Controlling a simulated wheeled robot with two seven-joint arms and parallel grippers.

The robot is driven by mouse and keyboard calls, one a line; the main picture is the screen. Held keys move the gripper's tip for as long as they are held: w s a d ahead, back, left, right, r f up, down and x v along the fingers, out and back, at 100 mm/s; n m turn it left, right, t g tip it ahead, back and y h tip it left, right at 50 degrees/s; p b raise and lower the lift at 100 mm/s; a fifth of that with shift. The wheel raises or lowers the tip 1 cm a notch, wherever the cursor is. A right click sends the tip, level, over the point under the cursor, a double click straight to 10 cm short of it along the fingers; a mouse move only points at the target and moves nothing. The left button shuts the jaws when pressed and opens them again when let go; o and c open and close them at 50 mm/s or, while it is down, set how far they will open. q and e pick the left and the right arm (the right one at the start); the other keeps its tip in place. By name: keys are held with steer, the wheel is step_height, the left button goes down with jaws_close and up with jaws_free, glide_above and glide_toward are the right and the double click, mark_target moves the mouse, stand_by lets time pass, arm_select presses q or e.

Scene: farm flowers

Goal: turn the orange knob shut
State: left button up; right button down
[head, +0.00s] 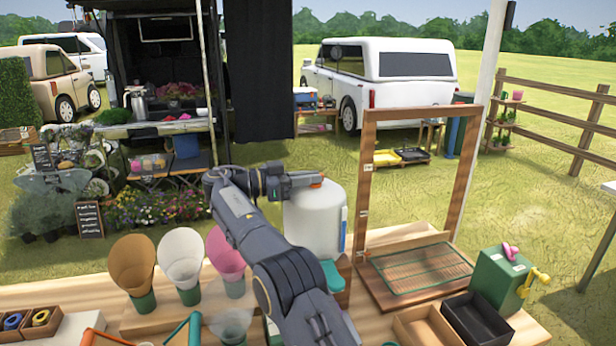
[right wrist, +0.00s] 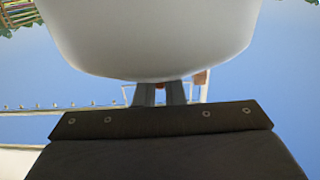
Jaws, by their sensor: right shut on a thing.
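A white rounded tank (head: 312,222) stands on the wooden table, behind my right forearm. The orange knob (head: 319,184) shows as a small orange patch at the top of the tank, at the tips of my right gripper (head: 308,180). The right gripper lies level across the tank's top and is shut on the knob. In the right wrist view, the tank (right wrist: 155,40) fills the top, and a small red-orange bit of the knob (right wrist: 159,86) shows between the two fingers (right wrist: 160,94). The fingers hide most of the knob. My left gripper is not in view.
A wooden frame (head: 369,190) stands right of the tank. A teal item (head: 330,274) sits at the tank's base. Brown, white and pink cones (head: 182,255) stand at the left. A green box (head: 497,279) and open trays (head: 426,325) are at the right.

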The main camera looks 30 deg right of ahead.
steer(key=c, duration=1.5)
jaws_free()
steer(key=p+v, duration=0.5)
steer(key=v, duration=0.2)
steer(key=shift+w+a, duration=0.1)
steer(key=shift+a, duration=0.25)
